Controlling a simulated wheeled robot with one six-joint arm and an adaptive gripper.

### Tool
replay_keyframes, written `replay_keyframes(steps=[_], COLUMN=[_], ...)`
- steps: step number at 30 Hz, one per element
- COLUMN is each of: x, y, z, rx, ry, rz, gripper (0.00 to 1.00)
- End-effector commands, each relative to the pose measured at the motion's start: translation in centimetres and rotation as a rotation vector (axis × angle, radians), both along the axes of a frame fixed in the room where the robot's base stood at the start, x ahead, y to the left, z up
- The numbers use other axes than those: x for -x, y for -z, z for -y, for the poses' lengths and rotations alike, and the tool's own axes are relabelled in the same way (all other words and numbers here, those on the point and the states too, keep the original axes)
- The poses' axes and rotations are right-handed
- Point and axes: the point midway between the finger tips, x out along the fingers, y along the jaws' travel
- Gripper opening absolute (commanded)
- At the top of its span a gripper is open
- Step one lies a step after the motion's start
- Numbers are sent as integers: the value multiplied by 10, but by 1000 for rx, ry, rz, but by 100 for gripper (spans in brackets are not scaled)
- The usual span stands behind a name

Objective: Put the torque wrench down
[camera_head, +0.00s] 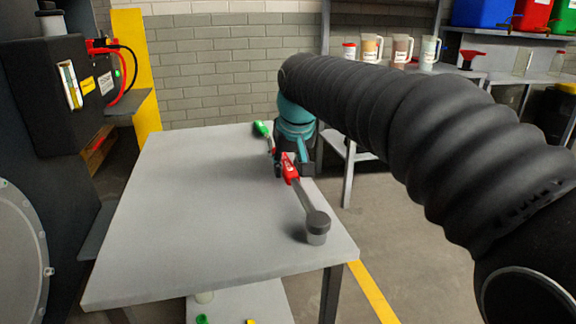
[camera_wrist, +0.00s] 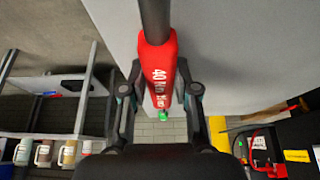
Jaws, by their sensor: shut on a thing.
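The torque wrench has a red grip (camera_head: 289,168) marked 40 Nm, a grey shaft and a dark round head (camera_head: 317,222). It reaches over the right side of the grey table (camera_head: 190,220), head toward the front right corner. I cannot tell whether it touches the tabletop. My gripper (camera_head: 292,158) is shut on the red grip near the table's right edge. In the wrist view the red grip (camera_wrist: 159,65) lies between the two fingers. A green piece (camera_head: 262,128) shows beyond the grip; I cannot tell whether it belongs to the wrench.
The left and middle of the tabletop are clear. A black box with red cables (camera_head: 62,85) stands left of the table. A shelf with several labelled jugs (camera_head: 400,48) is at the back right. Small green and yellow items (camera_head: 202,318) lie on a lower surface in front.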

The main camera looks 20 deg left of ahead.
Motion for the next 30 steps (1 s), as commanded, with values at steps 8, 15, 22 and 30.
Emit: replay_keyframes(steps=[8, 15, 22, 30], x=[0, 1, 13, 32], y=[1, -4, -35, -83], z=[0, 0, 8, 19], rx=[0, 0, -2, -1], ry=[0, 0, 0, 0], rz=[0, 0, 3, 2], gripper=[55, 55, 55, 55])
